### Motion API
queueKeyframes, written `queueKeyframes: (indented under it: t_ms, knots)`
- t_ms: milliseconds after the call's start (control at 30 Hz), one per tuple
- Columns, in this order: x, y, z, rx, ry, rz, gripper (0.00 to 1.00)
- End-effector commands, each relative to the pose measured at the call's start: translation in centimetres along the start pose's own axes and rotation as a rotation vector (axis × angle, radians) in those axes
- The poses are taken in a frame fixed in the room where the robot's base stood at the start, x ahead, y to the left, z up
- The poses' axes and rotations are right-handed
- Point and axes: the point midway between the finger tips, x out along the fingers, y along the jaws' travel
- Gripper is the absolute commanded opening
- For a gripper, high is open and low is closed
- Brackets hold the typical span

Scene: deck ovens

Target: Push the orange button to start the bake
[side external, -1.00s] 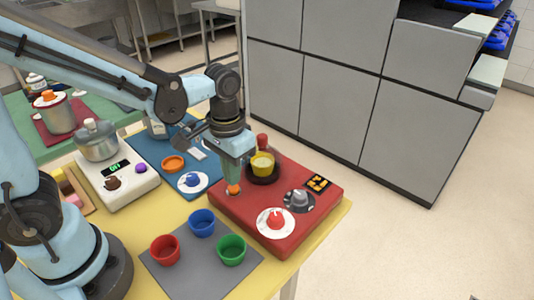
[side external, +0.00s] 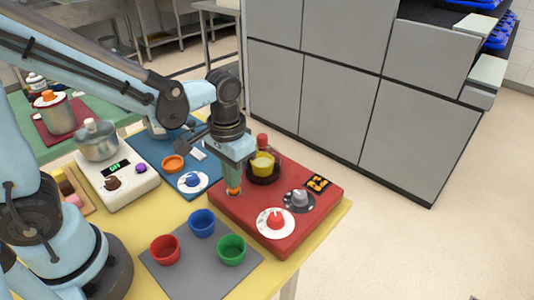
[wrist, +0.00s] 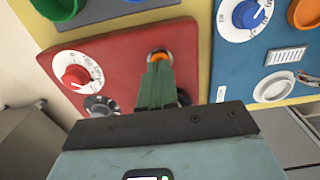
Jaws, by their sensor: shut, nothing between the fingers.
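The orange button (side external: 233,192) sits near the left corner of the red panel (side external: 253,228). In the wrist view, the orange button (wrist: 160,52) shows as a rounded orange top just beyond my fingertips, which hide part of it. My gripper (side external: 232,184) points down with its fingers together and empty, its tips right at the button. In the wrist view, my gripper (wrist: 159,66) overlaps the button's near edge. I cannot tell whether the tips touch it or whether it is pressed in.
Red (side external: 164,249), blue (side external: 202,222) and green (side external: 231,249) bowls stand on a grey mat in front.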

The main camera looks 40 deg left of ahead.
Motion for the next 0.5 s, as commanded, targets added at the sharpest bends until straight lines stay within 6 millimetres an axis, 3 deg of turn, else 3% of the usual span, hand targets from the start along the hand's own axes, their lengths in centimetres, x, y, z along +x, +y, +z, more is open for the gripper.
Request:
queueKeyframes:
  t_ms: [500]
  knots:
    - [0.72,0.00,-0.02,0.000,0.000,0.000,0.00]
